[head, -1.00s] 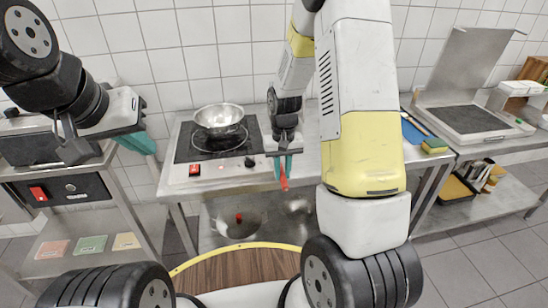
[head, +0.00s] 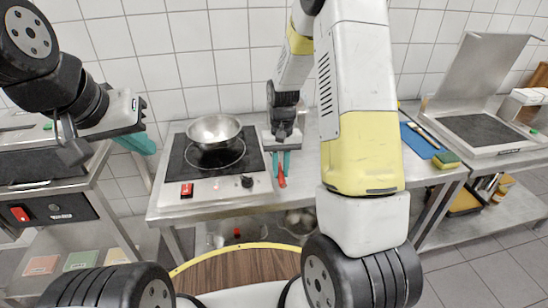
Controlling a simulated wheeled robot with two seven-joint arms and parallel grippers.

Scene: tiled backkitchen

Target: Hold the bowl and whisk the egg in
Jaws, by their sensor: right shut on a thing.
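A shiny metal bowl (head: 214,130) stands upright on the black cooktop (head: 181,163) on the steel counter. Its inside is only partly seen, and I cannot make out any egg. My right gripper (head: 281,168) points down just right of the cooktop, apart from the bowl. It is shut on a slim red thing (head: 282,179) that shows between and below its teal fingers. I cannot tell whether this is the whisk; no wires show. My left gripper (head: 140,143) hangs left of the cooktop, away from the bowl. Its jaw gap cannot be made out.
A blue board (head: 421,141) and a yellow-green sponge (head: 446,160) lie at the counter's right. A flat grill (head: 487,132) with a raised lid stands further right. A dark appliance (head: 52,210) is at left. Several items sit on the shelf below the counter.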

